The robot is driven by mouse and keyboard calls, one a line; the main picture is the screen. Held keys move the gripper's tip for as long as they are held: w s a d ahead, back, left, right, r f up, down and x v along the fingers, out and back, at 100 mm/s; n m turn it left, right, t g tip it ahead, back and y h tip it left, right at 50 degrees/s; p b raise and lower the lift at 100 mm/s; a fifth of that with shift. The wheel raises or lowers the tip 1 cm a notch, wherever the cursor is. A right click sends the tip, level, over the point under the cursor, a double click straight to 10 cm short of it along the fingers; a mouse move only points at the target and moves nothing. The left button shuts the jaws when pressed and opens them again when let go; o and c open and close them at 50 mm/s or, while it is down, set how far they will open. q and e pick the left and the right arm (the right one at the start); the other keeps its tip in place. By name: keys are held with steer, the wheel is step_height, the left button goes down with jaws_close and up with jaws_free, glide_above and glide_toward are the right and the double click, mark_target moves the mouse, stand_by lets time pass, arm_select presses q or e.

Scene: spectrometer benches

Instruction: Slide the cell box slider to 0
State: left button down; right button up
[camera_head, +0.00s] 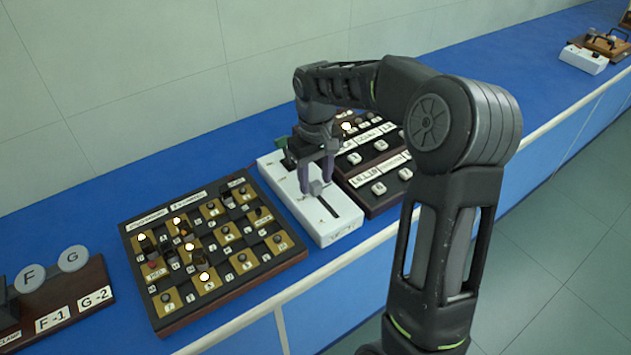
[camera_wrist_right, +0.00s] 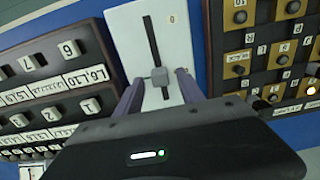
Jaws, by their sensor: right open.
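The cell box (camera_head: 335,226) is a white box with a dark straight slot in its top, between two darker panels on the blue bench. Its slider (camera_head: 316,187) is a small grey knob in the slot. My right gripper (camera_head: 318,180) is open, with its purple fingers around the knob from above. In the right wrist view the knob (camera_wrist_right: 159,76) lies between the two fingertips (camera_wrist_right: 160,80), with small gaps beside it. The slot (camera_wrist_right: 151,40) runs from the knob toward a small "0" mark (camera_wrist_right: 171,18) at the box's upper end. My left gripper is not in view.
A brown and black checkered button panel (camera_head: 215,250) with lit lamps stands left of the box. A dark panel with white keys and labels (camera_head: 375,165) stands close on its right. A wooden stand with F and G discs (camera_head: 55,290) is at far left. The bench beyond is mostly clear.

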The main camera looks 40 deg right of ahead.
steer(key=shift+f, duration=0.95)
steer(key=shift+c, duration=0.5)
jaws_close()
